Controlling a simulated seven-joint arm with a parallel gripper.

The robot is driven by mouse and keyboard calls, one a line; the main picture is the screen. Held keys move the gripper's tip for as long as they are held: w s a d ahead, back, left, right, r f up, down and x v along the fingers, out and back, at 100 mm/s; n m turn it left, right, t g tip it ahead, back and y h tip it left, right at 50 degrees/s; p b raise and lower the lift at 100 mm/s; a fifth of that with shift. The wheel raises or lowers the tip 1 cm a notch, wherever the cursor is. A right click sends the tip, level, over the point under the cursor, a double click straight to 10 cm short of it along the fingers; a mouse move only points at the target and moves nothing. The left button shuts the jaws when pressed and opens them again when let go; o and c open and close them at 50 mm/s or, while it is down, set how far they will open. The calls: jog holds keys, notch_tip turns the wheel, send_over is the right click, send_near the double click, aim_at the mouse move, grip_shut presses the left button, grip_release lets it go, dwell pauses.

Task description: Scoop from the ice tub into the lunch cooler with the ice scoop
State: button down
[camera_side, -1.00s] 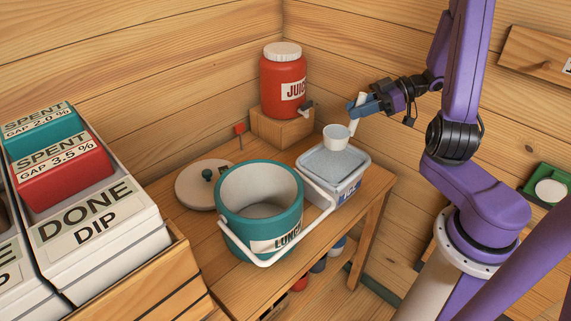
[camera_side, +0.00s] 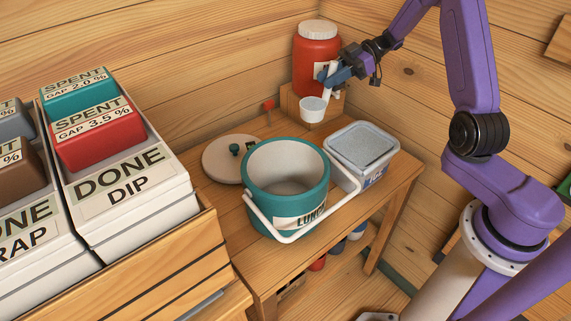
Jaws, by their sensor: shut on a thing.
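My gripper (camera_side: 338,74) is shut on the white handle of the ice scoop (camera_side: 313,109). The scoop's cup hangs in the air, up and left of the ice tub and above the back of the bench. What the cup holds is too small to tell. The ice tub (camera_side: 377,177) is a clear-white box with a pale, grainy fill, standing at the right of the bench. The lunch cooler (camera_side: 262,193) is a teal round bucket with a pale inside, open at the top, left of the tub. Its white handle hangs down at the front.
The cooler's lid (camera_side: 222,160), with a teal knob, lies on the bench (camera_side: 315,228) left of the cooler. A red juice jug (camera_side: 308,58) stands on a wooden block behind the scoop. A small red peg (camera_side: 268,106) stands behind the cooler. Labelled bins (camera_side: 138,200) fill the left side.

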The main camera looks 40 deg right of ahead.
jog(key=w+a+n+g, duration=0.2)
jog(key=w+a, duration=0.1)
jog(key=a, duration=0.3)
jog(key=w+a+n+g, duration=0.1)
jog(key=w+a+g, duration=0.1)
jog(key=a, duration=0.5)
jog(key=shift+w+r+n, duration=0.4)
jog(key=shift+w, duration=0.35)
jog(key=shift+s+a+r+n, duration=0.1)
jog(key=shift+s+r+n, duration=0.05)
jog(key=shift+s, duration=0.25)
jog(key=shift+s+a+r+n, duration=0.1)
jog(key=shift+s+n, duration=0.05)
jog(key=shift+s, duration=0.2)
jog(key=shift+s+r, duration=0.1)
jog(key=shift+s, duration=0.15)
jog(key=shift+s+t, duration=0.1)
jog(key=shift+t, duration=0.2)
jog(key=shift+s+a+r, duration=0.1)
jog(key=shift+s+a, duration=0.05)
jog(key=shift+s, duration=0.1)
jog(key=shift+s+r+n, duration=0.15)
jog(key=shift+s+n, duration=0.25)
jog(key=shift+s+a, duration=0.15)
jog(key=shift+s, duration=0.05)
jog(key=shift+s+r+t+h, duration=0.1)
jog(key=shift+s+t+h, duration=0.2)
